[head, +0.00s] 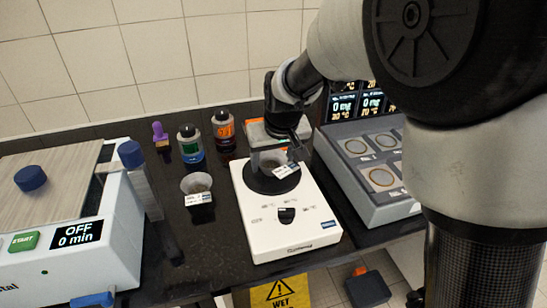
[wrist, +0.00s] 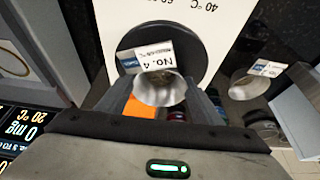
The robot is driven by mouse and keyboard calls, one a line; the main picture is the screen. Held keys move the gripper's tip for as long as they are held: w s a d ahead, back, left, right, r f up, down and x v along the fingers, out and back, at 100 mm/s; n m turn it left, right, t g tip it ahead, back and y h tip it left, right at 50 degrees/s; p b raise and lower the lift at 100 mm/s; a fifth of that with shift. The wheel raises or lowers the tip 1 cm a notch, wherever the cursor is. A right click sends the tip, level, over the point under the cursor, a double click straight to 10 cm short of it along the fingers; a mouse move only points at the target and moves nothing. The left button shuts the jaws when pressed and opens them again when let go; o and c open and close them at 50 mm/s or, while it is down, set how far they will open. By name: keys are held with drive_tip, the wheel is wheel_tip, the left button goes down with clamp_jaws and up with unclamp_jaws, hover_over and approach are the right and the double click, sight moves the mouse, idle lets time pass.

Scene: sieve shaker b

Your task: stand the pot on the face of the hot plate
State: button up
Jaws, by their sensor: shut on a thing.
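The pot (head: 270,158) is a small metal cup with a white label, which reads "No. 4" in the wrist view (wrist: 160,90). My gripper (head: 278,148) is shut on it, with a finger on each side in the wrist view (wrist: 161,100). The hot plate (head: 283,222) is a white unit with a knob and a round black face (head: 272,184); the face also shows in the wrist view (wrist: 150,40). The pot is upright over the rear part of the face. I cannot tell whether its base touches the face.
A second metal cup (head: 196,184) stands left of the hot plate. Two bottles (head: 190,145) (head: 223,135) stand behind it. A grey unit with round wells (head: 370,165) is close on the right. A white machine (head: 90,240) is at left.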

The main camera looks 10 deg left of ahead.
drive_tip(key=o, duration=1.1)
drive_tip(key=shift+f, duration=0.1)
drive_tip(key=shift+s+r, duration=0.1)
drive_tip(key=shift+r, duration=0.45)
drive_tip(key=p+v, duration=0.2)
drive_tip(key=v, duration=0.9)
drive_tip(key=s+d+r+m, duration=0.35)
drive_tip(key=s+d, duration=0.45)
drive_tip(key=d, duration=0.6)
drive_tip(key=s+d, duration=0.2)
drive_tip(key=s, duration=0.1)
drive_tip(key=s+d+m+t+h, duration=0.1)
drive_tip(key=s+d, duration=0.2)
drive_tip(key=s, duration=0.1)
drive_tip(key=s+d+h, duration=0.1)
drive_tip(key=s+d, duration=0.2)
drive_tip(key=shift+s+d+f+m, duration=0.1)
drive_tip(key=shift+s+f+m, duration=0.25)
drive_tip(key=shift+f, duration=0.05)
